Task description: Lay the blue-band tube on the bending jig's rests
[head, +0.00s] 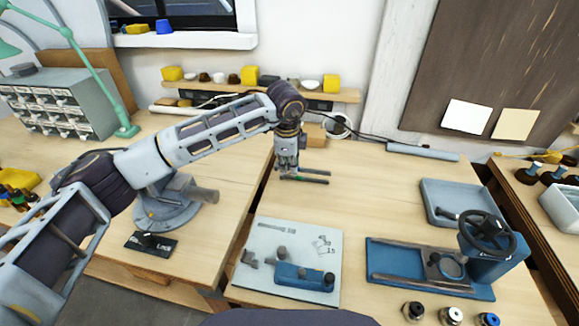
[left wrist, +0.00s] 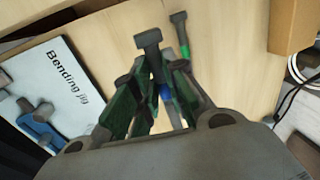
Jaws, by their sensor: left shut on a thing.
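My left gripper (head: 287,172) is shut on the blue-band tube (left wrist: 148,42), a dark grey tube with a wider end. Its blue band shows between the fingers in the left wrist view. A second dark tube with a green band (left wrist: 184,50) lies beside it on the table. In the head view the two tubes are small, and I cannot tell if the held one touches the wood. The bending jig (head: 325,245) is a pale plate with grey posts and a blue block (head: 305,277), nearer than the gripper. No tube lies on it. My right gripper is out of view.
A blue vise-like device with a handwheel (head: 487,235) stands right of the jig, with a grey-blue tray (head: 435,200) behind. Several round fittings (head: 450,315) stand at the front edge. A round grey base (head: 168,205) stands left. Wood between gripper and jig is clear.

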